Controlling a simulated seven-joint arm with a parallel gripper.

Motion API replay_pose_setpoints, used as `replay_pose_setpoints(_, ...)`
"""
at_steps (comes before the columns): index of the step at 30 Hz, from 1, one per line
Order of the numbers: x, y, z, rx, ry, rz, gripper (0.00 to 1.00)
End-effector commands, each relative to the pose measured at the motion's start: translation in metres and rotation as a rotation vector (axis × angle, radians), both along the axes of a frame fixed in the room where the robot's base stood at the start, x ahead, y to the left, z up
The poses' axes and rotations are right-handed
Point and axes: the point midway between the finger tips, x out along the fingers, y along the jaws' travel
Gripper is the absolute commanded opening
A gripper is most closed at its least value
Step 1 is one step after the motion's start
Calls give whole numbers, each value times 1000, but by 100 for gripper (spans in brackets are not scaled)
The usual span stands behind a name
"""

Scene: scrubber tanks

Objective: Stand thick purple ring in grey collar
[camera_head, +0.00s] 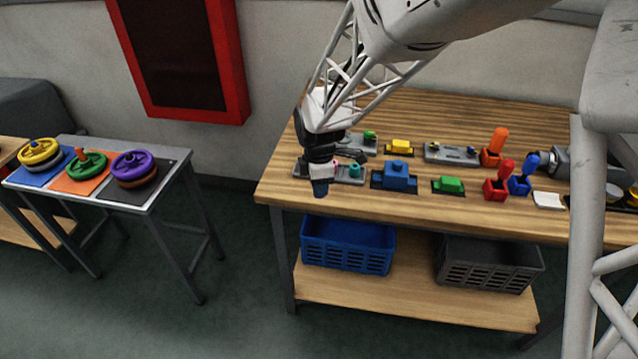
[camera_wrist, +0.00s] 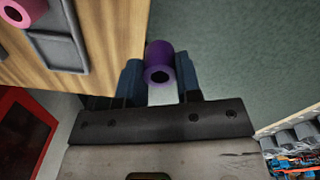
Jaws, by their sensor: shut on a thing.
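My gripper (camera_head: 320,187) is over the left front edge of the wooden workbench in the head view. In the wrist view its dark blue fingers (camera_wrist: 158,78) are shut on the thick purple ring (camera_wrist: 159,60), with the ring's hole facing the camera. The ring is beyond the bench edge, above the floor. In the head view I cannot make the ring out behind the fingers. A grey tray (camera_wrist: 55,40) lies on the bench to the ring's left in the wrist view, with a pink ring (camera_wrist: 22,10) at its far end. I cannot clearly pick out the grey collar.
A blue block (camera_head: 398,176), a green block (camera_head: 448,185) and red and orange holders stand along the bench. Baskets sit on the shelf below. A side table (camera_head: 146,205) with stacked coloured discs (camera_head: 133,165) stands at left. Open floor lies between the tables.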

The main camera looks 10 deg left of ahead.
Motion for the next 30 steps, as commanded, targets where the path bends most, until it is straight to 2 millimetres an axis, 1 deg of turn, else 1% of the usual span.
replay_pose_setpoints(5,6,1,1,0,0,-2,8)
replay_pose_setpoints(8,17,2,3,0,0,-4,8)
replay_pose_setpoints(11,33,3,7,0,-1,-8,8)
replay_pose_setpoints(14,56,5,11,0,-1,-14,8)
replay_pose_setpoints(17,83,6,16,0,-1,-19,8)
replay_pose_setpoints(21,127,5,25,1,-2,-30,8)
replay_pose_setpoints(23,145,4,28,0,-1,-33,8)
replay_pose_setpoints(24,158,3,30,0,-1,-36,8)
replay_pose_setpoints(30,218,-5,41,0,-1,-51,8)
